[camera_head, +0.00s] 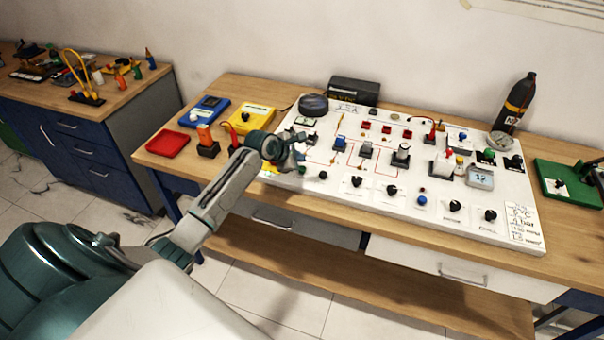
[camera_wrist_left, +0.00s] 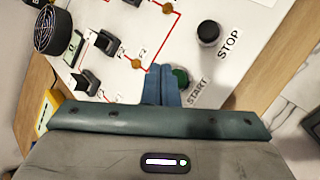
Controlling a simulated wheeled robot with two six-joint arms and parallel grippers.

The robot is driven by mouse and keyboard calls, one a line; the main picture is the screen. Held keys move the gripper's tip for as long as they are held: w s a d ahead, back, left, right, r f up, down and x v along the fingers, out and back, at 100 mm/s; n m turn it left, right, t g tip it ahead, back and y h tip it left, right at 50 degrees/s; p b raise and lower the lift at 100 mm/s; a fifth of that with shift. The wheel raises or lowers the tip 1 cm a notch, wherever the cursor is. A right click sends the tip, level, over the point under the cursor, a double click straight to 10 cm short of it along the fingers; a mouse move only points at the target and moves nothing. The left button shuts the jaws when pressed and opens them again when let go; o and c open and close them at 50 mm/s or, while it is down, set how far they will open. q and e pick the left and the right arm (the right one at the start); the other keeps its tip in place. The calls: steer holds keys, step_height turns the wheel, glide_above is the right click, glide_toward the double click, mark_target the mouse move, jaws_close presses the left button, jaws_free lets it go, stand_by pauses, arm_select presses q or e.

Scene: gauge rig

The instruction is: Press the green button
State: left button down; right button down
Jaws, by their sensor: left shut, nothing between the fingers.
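The green button (camera_wrist_left: 181,77) shows in the left wrist view beside the printed word START on the white panel. My left gripper (camera_wrist_left: 161,72) is shut and empty. Its blue-grey fingertips lie right beside the button in that view and partly cover it; whether they touch it I cannot tell. My right gripper is not in view.
A black STOP knob (camera_wrist_left: 208,33) stands near the green button. Black switches (camera_wrist_left: 100,43) and a round black speaker (camera_wrist_left: 53,30) are close by. The panel carries several other knobs and parts. A yellow box (camera_head: 250,118) and red tray (camera_head: 168,143) lie left of it.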

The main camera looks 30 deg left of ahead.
arm_select(q)
steer(key=shift+f, duration=0.5)
stand_by(1.2)
stand_by(0.5)
steer(key=shift+f+p, duration=0.3)
steer(key=shift+p, duration=0.05)
steer(key=shift+f, duration=0.1)
